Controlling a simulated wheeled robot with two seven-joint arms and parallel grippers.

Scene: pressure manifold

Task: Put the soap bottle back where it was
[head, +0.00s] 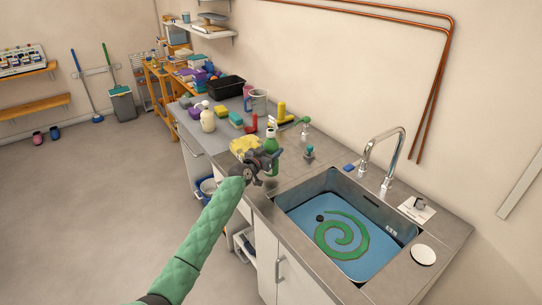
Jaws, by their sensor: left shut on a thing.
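My left gripper (262,163) reaches in from the lower left, on a green-sleeved arm. It is shut on a green bottle (271,145) with a pale cap, which I take to be the soap bottle. The bottle is upright, at the counter left of the sink (282,200). The gripper hides its lower part, so I cannot tell whether its base touches the counter. My right gripper is not in view.
A yellow cloth (244,145) lies just behind the gripper. A cream bottle (208,121), sponges, a clear jug (258,102) and a black tub (226,88) crowd the counter further back. A small teal-topped item (309,152) stands behind the sink, near the faucet (382,158).

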